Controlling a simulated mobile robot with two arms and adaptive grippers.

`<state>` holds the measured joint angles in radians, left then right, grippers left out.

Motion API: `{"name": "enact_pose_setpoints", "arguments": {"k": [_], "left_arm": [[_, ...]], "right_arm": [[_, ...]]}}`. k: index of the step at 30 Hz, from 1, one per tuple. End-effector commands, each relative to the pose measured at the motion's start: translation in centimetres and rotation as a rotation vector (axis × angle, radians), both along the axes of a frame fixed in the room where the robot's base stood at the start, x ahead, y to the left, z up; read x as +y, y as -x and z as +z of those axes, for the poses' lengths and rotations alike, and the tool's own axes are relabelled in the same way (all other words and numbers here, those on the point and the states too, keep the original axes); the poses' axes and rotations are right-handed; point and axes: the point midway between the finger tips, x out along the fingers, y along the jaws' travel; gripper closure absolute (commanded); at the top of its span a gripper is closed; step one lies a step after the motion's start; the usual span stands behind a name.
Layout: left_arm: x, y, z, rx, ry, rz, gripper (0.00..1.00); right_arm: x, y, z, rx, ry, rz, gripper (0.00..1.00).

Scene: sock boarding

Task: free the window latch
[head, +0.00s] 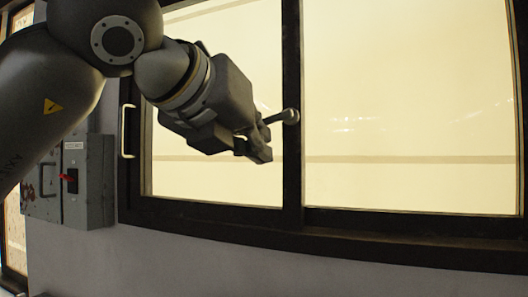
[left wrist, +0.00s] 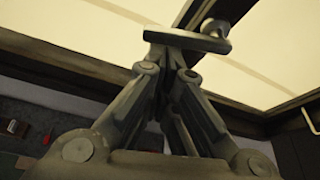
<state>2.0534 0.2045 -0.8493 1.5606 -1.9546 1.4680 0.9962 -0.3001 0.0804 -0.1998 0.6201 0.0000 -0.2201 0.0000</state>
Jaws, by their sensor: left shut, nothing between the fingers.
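The window latch (head: 290,116) is a grey lever with a round pivot on the dark middle upright of the window (head: 293,60). Its lever points left from the pivot, roughly level and slightly down. In the left wrist view the latch (left wrist: 187,41) lies across the picture just beyond my fingertips. My left gripper (head: 264,152) is at the lever's free end, left of the upright; it also shows in the left wrist view (left wrist: 168,68). Its fingers are shut with nothing between them. I cannot tell whether they touch the lever. My right gripper is in neither view.
A pale pull handle (head: 128,131) is on the window's left frame. A grey switch box (head: 97,185) with a red switch (head: 69,178) is on the wall at lower left. The right pane (head: 410,100) has clear room in front of it.

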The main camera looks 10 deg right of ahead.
Motion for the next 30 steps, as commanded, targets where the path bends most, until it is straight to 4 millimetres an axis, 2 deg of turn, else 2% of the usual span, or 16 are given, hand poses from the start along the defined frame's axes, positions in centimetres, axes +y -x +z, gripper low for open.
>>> {"name": "enact_pose_setpoints", "arguments": {"k": [3, 30], "left_arm": [[0.2, -0.2, 0.2, -0.040, -0.058, 0.001, 1.00], [-1.1, 0.7, 0.6, -0.035, -0.050, 0.000, 1.00]], "right_arm": [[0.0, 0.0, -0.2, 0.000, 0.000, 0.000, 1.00], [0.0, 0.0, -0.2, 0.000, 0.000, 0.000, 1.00]]}}
